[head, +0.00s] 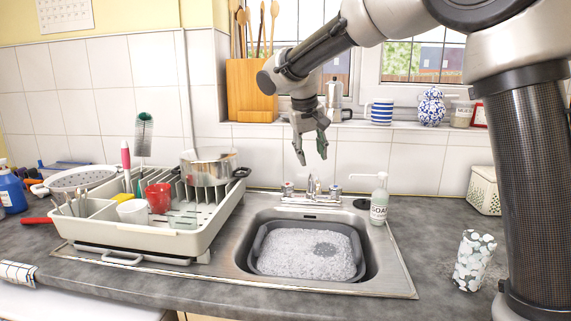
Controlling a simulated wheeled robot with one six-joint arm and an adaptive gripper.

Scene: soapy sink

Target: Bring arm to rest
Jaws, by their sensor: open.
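My gripper (312,148) hangs from my bent arm above the back of the sink (384,255), with its fingers pointing down. It is open, with nothing between the fingers. It is in front of the tiled wall, above the tap (311,188) and apart from it. My arm comes in from the upper right.
A grey basin of suds (262,257) sits in the sink. A dish rack (200,235) with a pot (206,170) and red cup (158,197) stands left. A soap bottle (379,205) and patterned tumbler (472,260) are right. A windowsill with jars runs behind.

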